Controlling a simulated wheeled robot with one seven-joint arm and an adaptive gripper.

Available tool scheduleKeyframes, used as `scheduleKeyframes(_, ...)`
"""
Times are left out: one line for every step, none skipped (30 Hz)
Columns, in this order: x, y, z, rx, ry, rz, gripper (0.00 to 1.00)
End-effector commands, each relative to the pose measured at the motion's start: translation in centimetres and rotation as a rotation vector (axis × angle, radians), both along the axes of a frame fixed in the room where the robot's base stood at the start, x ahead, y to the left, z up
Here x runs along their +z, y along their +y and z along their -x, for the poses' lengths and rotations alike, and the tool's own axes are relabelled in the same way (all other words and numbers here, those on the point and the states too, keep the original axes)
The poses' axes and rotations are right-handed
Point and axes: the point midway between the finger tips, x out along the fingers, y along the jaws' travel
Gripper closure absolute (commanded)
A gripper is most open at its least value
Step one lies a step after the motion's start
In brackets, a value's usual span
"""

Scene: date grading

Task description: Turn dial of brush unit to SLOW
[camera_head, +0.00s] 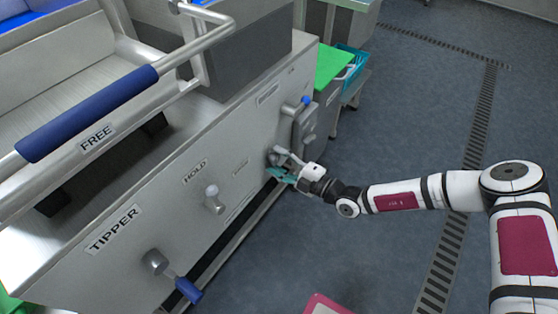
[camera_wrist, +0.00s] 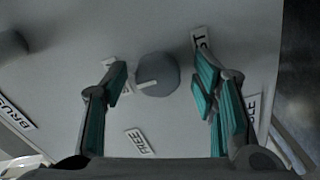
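The dial (camera_wrist: 157,74) is a round grey knob with a white pointer mark, near the middle of the wrist view. The mark points left and slightly down, toward a label mostly hidden by the left finger. My gripper (camera_wrist: 161,66) is open, with one teal-padded finger on each side of the dial and visible gaps between. In the head view my gripper (camera_head: 281,168) is at the steel panel and the dial is hard to make out there.
A BRUSH label (camera_wrist: 17,112) is at left in the wrist view. On the panel, a HOLD knob (camera_head: 213,198) and a TIPPER lever (camera_head: 188,291) stick out left of my gripper. A blue-knobbed lever (camera_head: 305,101) is close above. The floor (camera_head: 400,110) at right is clear.

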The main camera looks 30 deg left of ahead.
Motion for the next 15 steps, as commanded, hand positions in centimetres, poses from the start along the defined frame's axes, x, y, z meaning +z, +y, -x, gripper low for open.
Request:
scheduleKeyframes(0.1,0.0,0.0,0.0,-0.001,-0.001,0.47)
scheduleKeyframes(0.1,0.0,0.0,0.0,-0.001,-0.001,0.47)
scheduleKeyframes(0.1,0.0,0.0,0.001,-0.001,-0.001,0.47)
scheduleKeyframes(0.1,0.0,0.0,0.0,-0.001,-0.002,0.47)
scheduleKeyframes(0.1,0.0,0.0,0.0,-0.002,-0.002,0.47)
scheduleKeyframes(0.1,0.0,0.0,0.0,-0.002,-0.002,0.47)
scheduleKeyframes(0.1,-0.1,0.0,0.0,-0.002,-0.002,0.47)
scheduleKeyframes(0.1,-0.2,0.0,-0.001,-0.002,-0.002,0.47)
scheduleKeyframes(0.1,-0.5,0.0,-0.001,-0.002,-0.002,0.47)
scheduleKeyframes(0.1,-0.8,0.0,-0.001,-0.002,-0.002,0.47)
scheduleKeyframes(0.1,-1.1,0.0,-0.001,-0.002,-0.002,0.47)
scheduleKeyframes(0.1,-1.7,0.0,-0.002,-0.002,-0.001,0.47)
scheduleKeyframes(0.1,-2.2,0.1,-0.002,-0.001,-0.001,0.47)
scheduleKeyframes(0.1,-2.7,0.1,-0.003,-0.001,-0.001,0.47)
scheduleKeyframes(0.1,-3.6,0.1,-0.002,-0.001,0.0,0.47)
